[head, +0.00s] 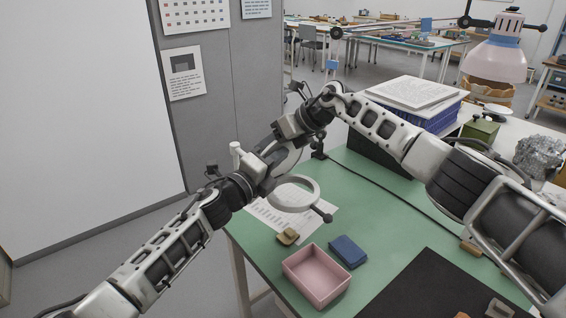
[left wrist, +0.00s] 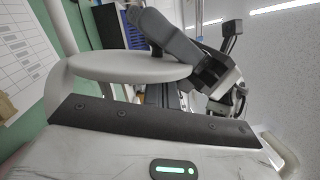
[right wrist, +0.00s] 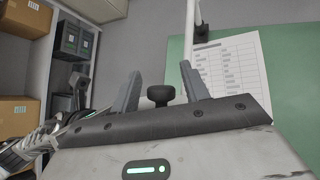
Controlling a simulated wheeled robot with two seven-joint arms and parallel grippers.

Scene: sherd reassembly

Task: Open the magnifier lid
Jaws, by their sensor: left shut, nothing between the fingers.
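The magnifier's pale ring (head: 313,188) hangs over the green table, with a dark knob (head: 328,218) at its near right end. A pale round disc (left wrist: 115,67), apparently part of the magnifier, fills the upper left of the left wrist view. My left gripper (head: 268,168) is shut and empty beside the magnifier; the arms overlap and partly hide it. My right gripper (right wrist: 161,88) is open above the table's edge. A black knob (right wrist: 160,95) shows between its fingers, with gaps on both sides. I cannot tell whether the lid is raised.
A pink tray (head: 317,291), a blue block (head: 348,252) and a tan piece (head: 288,237) lie on the green table (head: 385,220). A printed sheet (right wrist: 228,68) lies under the magnifier.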

